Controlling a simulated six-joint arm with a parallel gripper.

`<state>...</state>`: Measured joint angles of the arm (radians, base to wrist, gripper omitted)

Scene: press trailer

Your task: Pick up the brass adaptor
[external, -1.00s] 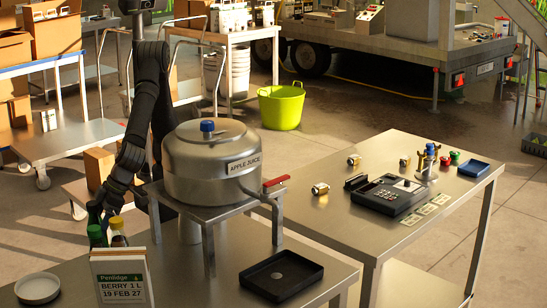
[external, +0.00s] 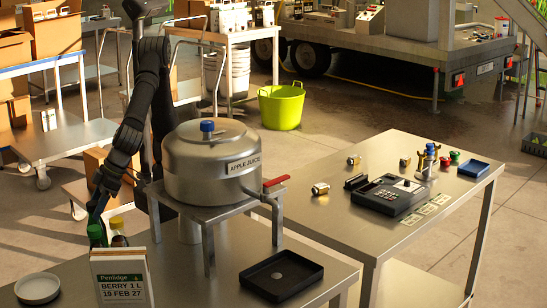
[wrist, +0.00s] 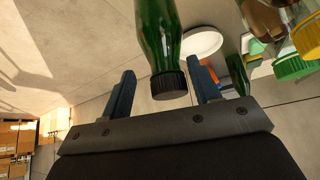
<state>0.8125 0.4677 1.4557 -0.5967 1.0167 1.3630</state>
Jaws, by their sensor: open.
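My gripper (external: 97,205) is low at the left, behind and left of the juice vessel, close to the bottles. In the wrist view my gripper (wrist: 166,75) is open, and a green bottle with a black cap (wrist: 168,84) shows between its fingers; I cannot tell whether they touch it. Small brass-coloured fittings lie on the right-hand table: one near its left edge (external: 320,188), one farther back (external: 354,160) and one near the keypad device (external: 405,161). I cannot tell which is the brass adaptor. All are far from my gripper.
The juice vessel (external: 210,165) on its stand blocks the space between my gripper and the right-hand table (external: 395,147). A sign card (external: 121,280), a white dish (external: 37,288) and a black tray (external: 281,276) are on the near table.

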